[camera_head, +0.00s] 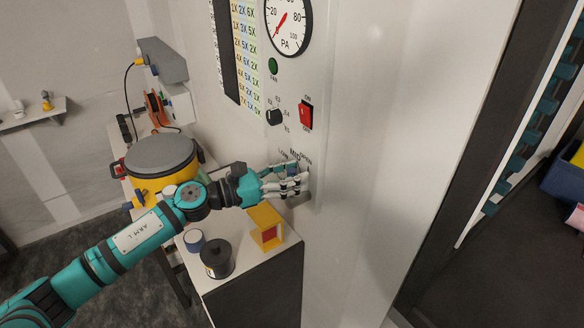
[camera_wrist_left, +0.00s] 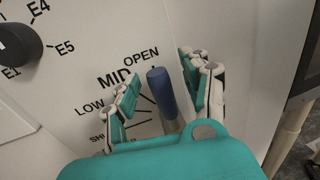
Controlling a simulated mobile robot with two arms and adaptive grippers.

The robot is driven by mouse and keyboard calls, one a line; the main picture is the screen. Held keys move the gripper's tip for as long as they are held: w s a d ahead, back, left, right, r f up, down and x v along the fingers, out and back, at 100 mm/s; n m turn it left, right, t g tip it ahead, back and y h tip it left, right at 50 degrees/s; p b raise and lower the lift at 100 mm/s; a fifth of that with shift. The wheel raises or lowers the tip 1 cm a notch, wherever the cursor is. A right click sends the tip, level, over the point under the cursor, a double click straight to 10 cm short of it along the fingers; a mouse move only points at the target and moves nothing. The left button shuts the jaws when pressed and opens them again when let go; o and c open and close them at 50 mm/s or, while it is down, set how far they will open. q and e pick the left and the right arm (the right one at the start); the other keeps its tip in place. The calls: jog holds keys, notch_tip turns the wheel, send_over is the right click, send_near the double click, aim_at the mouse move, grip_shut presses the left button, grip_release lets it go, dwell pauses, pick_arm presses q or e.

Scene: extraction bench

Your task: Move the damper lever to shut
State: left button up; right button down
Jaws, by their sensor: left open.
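The damper lever has a blue grip (camera_wrist_left: 162,92) on a grey metal stem and stands between the fingers of my left gripper (camera_wrist_left: 160,80) in the left wrist view. Its tip lies just below the OPEN label, right of MID. LOW is further left, and the SHUT label is partly hidden by a finger. My left gripper also shows in the head view (camera_head: 297,179), at the lower panel. Its fingers are open on both sides of the lever, with a visible gap on the left; contact on the right is unclear. My right gripper is not in view.
Above the lever are a selector knob (camera_head: 274,117), a red switch (camera_head: 306,114), a green button (camera_head: 272,66) and a PA gauge (camera_head: 288,25).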

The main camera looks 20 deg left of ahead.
pick_arm(q)
grip_shut()
jog(key=shift+w+d, duration=0.1)
dwell(0.3)
jog(key=shift+w+d+f, duration=0.25)
jog(key=shift+f, duration=0.05)
dwell(0.5)
